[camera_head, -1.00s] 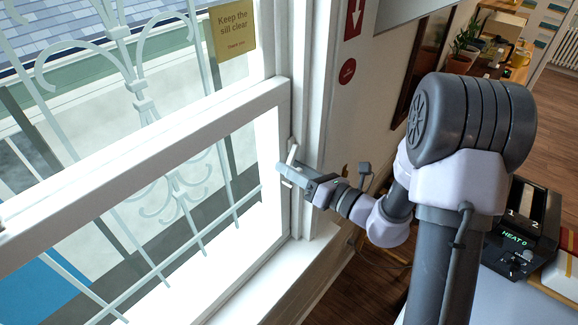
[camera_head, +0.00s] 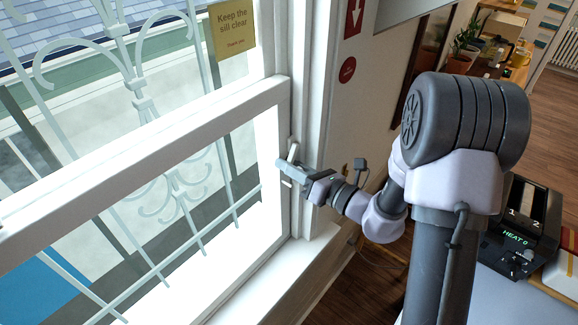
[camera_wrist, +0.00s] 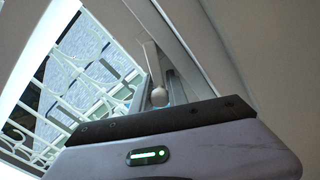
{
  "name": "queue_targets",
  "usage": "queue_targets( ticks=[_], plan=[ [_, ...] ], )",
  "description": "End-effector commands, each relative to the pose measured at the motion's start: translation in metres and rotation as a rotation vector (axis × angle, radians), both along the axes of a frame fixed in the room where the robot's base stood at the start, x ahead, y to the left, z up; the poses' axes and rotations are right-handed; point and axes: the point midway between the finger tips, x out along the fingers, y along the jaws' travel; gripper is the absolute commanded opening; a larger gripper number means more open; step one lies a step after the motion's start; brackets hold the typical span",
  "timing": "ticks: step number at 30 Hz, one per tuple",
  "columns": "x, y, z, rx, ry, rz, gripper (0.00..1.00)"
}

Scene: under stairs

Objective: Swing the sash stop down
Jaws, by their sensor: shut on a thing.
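The sash stop (camera_head: 292,151) is a small pale lever on the white window jamb, beside the right end of the sash rail. Its upper tip shows above my gripper (camera_head: 281,168), which is shut on it at the jamb. The lower part of the stop is mostly hidden by the fingers. In the wrist view, a rounded pale knob (camera_wrist: 159,97) on a thin stem shows just past the dark edge of my gripper. The fingertips are not clear in that view. The sash (camera_head: 150,150) is a white frame with its rail sloping across the window.
A white sill (camera_head: 270,275) runs below the window. A yellow sign (camera_head: 232,30) hangs on the glass above. A pale metal grille (camera_head: 140,85) stands outside. A dark device with a lit display (camera_head: 518,235) sits on a surface at the right.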

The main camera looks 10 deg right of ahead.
Motion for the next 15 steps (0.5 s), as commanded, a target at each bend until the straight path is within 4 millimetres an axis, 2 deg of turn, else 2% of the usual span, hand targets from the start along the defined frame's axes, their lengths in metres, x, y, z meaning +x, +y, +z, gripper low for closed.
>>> queue_targets(
  ticks=[15],
  plan=[
    [0.010, -0.012, -0.008, -0.249, -0.209, 0.000, 0.00]
  ],
)
